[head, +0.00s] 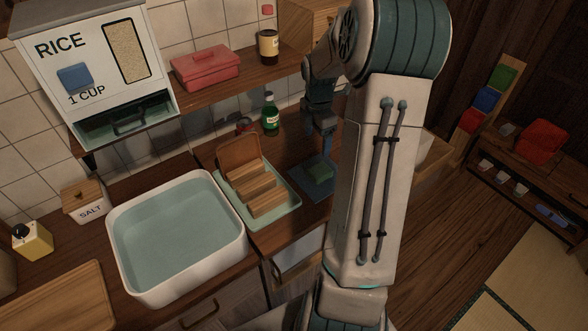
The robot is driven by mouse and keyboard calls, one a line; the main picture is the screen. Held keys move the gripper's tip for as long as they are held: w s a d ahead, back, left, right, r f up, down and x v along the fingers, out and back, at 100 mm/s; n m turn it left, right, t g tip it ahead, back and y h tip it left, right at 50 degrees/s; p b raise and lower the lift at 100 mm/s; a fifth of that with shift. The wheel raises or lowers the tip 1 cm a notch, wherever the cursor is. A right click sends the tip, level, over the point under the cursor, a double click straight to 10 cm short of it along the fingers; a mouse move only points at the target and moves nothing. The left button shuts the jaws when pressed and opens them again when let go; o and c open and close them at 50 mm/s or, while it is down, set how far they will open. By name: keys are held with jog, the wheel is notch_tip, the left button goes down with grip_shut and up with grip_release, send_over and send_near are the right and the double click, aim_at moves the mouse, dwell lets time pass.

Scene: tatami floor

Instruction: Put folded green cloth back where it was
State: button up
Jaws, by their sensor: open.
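A small green block-like thing that looks like the folded green cloth (319,173) lies on a dark blue mat (313,190) on the wooden counter, right of the wooden rack. My gripper (324,150) points down just above and behind the cloth. It is open, and its fingertips are small and dim. I cannot tell whether they touch the cloth. My arm hides the counter to the right of the mat.
A wooden rack (267,208) stands on a pale green tray (284,212), left of the mat. Further left is a white water basin (127,268). A green bottle (270,118) stands behind. A stepped rack at right holds green (503,78), blue (487,99) and red (471,121) pieces.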

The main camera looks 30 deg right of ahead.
jog(key=s+a+r+m+t+h, duration=0.1)
jog(key=s+a+r+m, duration=0.35)
jog(key=a, duration=0.25)
jog(key=s+a+r+m, duration=0.4)
jog(key=a+r, duration=0.1)
jog(key=a, duration=0.1)
jog(key=s+a+r+m+t+y, duration=0.1)
jog(key=s+a+r+m+t, duration=0.1)
jog(key=s+a+m, duration=0.6)
jog(key=s+m, duration=0.1)
jog(key=s, duration=0.2)
jog(key=shift+s+a+r, duration=0.25)
jog(key=shift+s+a, duration=0.05)
jog(key=shift+m, duration=0.25)
